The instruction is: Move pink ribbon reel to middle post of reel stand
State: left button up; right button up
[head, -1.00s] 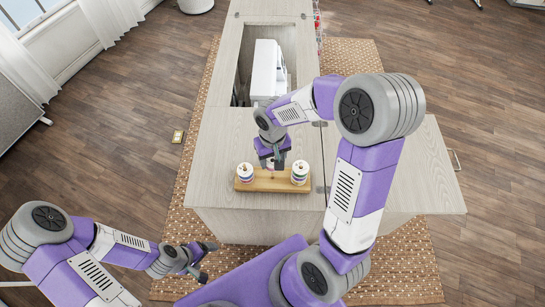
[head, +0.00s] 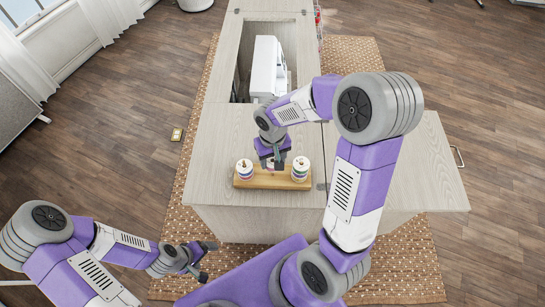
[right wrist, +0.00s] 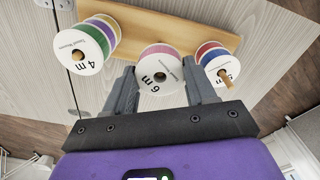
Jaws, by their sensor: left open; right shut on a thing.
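The pink ribbon reel (right wrist: 162,68), with a white face marked "6 m", sits between the fingers of my right gripper (right wrist: 160,88), which is shut on it. The wooden reel stand (head: 262,183) lies on the cabinet top, with the held reel at its middle between two stacks. The reel's centre hole looks dark, and I cannot tell whether the middle post is inside it. In the head view the right gripper (head: 272,163) partly hides the reel. My left gripper (head: 204,262) is open and empty at the lower left, away from the stand.
One end of the stand carries a stack of green and purple reels (right wrist: 84,45); the other carries red and blue reels (right wrist: 216,60) with a post tip showing. A white sewing machine (head: 265,68) sits in the cabinet opening behind. The cabinet top (head: 215,145) left of the stand is clear.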

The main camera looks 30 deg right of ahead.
jog(key=o, duration=1.2)
notch_tip(320, 180, up, 8)
jog(key=shift+f+p, duration=0.2)
jog(key=shift+p, duration=0.85)
